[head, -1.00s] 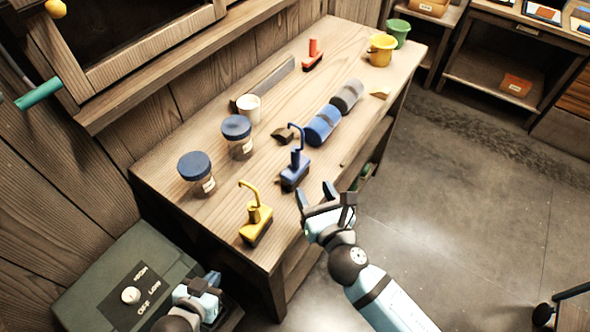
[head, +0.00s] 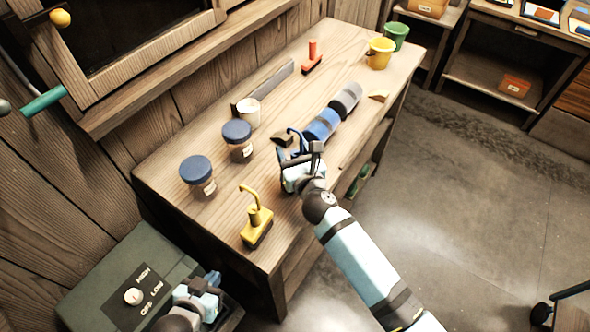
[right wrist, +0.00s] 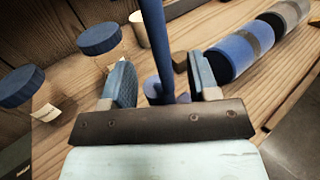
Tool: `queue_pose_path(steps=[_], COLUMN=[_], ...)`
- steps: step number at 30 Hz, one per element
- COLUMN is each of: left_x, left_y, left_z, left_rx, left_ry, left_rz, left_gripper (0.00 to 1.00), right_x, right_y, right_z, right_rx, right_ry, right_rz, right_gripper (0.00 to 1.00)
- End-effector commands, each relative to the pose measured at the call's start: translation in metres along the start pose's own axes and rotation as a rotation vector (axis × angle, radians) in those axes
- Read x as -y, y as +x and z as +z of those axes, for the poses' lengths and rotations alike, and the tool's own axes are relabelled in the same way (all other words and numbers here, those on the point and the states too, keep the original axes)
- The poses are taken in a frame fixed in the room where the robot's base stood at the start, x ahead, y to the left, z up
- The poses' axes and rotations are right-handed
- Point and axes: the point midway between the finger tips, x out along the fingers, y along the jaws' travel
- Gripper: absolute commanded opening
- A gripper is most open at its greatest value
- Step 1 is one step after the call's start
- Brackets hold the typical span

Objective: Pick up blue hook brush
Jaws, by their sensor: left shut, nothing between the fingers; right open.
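The blue hook brush (head: 292,131) stands on the wooden workbench; in the head view its hook shows above my right gripper (head: 298,158), which hides most of its lower part. In the right wrist view its blue shaft (right wrist: 158,45) rises between the two spread fingers of the right gripper (right wrist: 163,80). The right gripper is open around the shaft, not closed on it. My left gripper (head: 207,284) is shut and empty at the lower left, near the green control box.
A yellow hook brush (head: 256,222) stands near the bench's front edge. A red brush (head: 312,60) and yellow bucket (head: 380,53) are farther back.

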Motion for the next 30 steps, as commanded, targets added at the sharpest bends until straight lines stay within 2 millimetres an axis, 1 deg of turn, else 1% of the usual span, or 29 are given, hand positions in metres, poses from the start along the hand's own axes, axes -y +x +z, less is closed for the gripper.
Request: queue_pose_path(steps=[3,9,11,12,14,15,16,17,26,30], left_x=[0.001,0.001,0.001,0.001,0.001,0.001,0.001,0.001,0.0,0.0], left_y=[0.0,0.0,0.0,0.0,0.0,0.0,0.0,0.0,-0.001,-0.003], left_z=[0.0,-0.001,-0.001,-0.001,-0.001,-0.001,-0.001,-0.001,-0.002,-0.005], left_rx=[0.0,-0.002,-0.002,-0.002,-0.002,-0.002,-0.002,-0.002,-0.002,-0.002], left_ry=[0.001,0.001,0.001,0.001,0.001,0.001,0.001,0.001,0.001,0.001], left_rz=[0.0,-0.001,-0.001,0.0,0.0,0.0,0.0,0.0,0.0,0.0], left_gripper=[0.0,0.0,0.0,0.0,0.0,0.0,0.0,0.0,0.0,0.0], right_x=[0.0,0.0,0.0,0.0,0.0,0.0,0.0,0.0,0.0,0.001], right_y=[0.006,0.006,0.006,0.006,0.006,0.006,0.006,0.006,0.006,0.007], right_z=[-0.001,-0.001,-0.001,-0.001,-0.001,-0.001,-0.001,-0.001,0.001,0.01], right_rx=[-0.001,-0.001,-0.001,-0.001,-0.001,-0.001,-0.001,-0.001,0.0,0.003], right_ry=[0.001,0.001,0.001,0.001,0.001,0.001,0.001,0.001,0.001,0.0], right_rz=[0.0,0.0,0.0,0.0,0.0,0.0,0.0,0.0,0.0,0.001], right_gripper=[0.55,0.55,0.41,0.32,0.18,0.09,0.02,0.0,0.0,0.0])
